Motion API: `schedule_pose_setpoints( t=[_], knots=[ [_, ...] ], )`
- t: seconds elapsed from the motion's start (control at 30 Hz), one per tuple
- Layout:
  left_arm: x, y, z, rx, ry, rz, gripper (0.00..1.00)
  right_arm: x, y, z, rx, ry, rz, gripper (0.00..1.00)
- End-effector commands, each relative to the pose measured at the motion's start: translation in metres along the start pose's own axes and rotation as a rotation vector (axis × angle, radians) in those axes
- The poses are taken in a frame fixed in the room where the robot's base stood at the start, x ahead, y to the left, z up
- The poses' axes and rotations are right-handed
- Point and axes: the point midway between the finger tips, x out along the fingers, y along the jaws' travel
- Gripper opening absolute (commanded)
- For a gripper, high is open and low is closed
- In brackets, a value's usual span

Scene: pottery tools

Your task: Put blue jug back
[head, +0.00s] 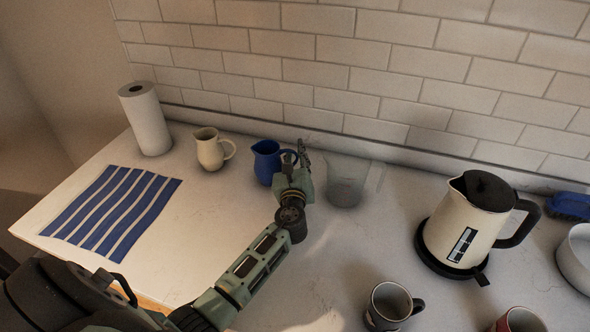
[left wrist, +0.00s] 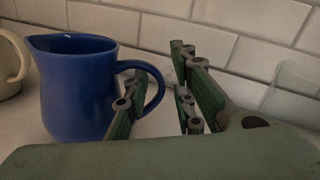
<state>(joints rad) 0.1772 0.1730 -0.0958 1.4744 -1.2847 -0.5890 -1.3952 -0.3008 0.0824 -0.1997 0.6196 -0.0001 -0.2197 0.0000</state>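The blue jug (head: 266,164) stands upright on the counter near the back wall, its handle to the right. In the left wrist view the blue jug (left wrist: 75,95) fills the left side. My left gripper (head: 301,158) is at the handle side of the jug. In the left wrist view my left gripper (left wrist: 166,85) has its fingers apart, with the handle's outer curve between them. The left finger overlaps the handle loop; I cannot tell whether it touches. My right gripper is not in view.
A cream jug (head: 210,150) stands left of the blue jug, and a clear container (head: 346,182) stands close right of my gripper. A paper roll (head: 147,120), a striped cloth (head: 112,212), a kettle (head: 465,222) and mugs (head: 391,305) are around.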

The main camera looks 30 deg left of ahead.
Motion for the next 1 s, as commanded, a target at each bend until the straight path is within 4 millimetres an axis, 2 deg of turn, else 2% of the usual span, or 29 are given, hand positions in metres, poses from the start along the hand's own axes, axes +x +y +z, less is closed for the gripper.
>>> schedule_pose_setpoints(
  t=[0.3,0.5,0.7,1.0],
  knots=[
    [-0.069,0.001,-0.005,-0.003,0.005,0.000,0.23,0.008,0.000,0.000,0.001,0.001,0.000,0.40],
    [-0.101,0.001,-0.004,0.000,0.004,0.000,0.23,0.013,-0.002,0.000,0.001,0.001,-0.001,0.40],
    [-0.113,0.000,-0.002,-0.001,0.003,0.000,0.23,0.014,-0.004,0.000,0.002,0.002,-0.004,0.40],
    [-0.113,0.000,-0.001,-0.001,0.002,0.000,0.23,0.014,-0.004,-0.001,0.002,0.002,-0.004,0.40]
  ],
)
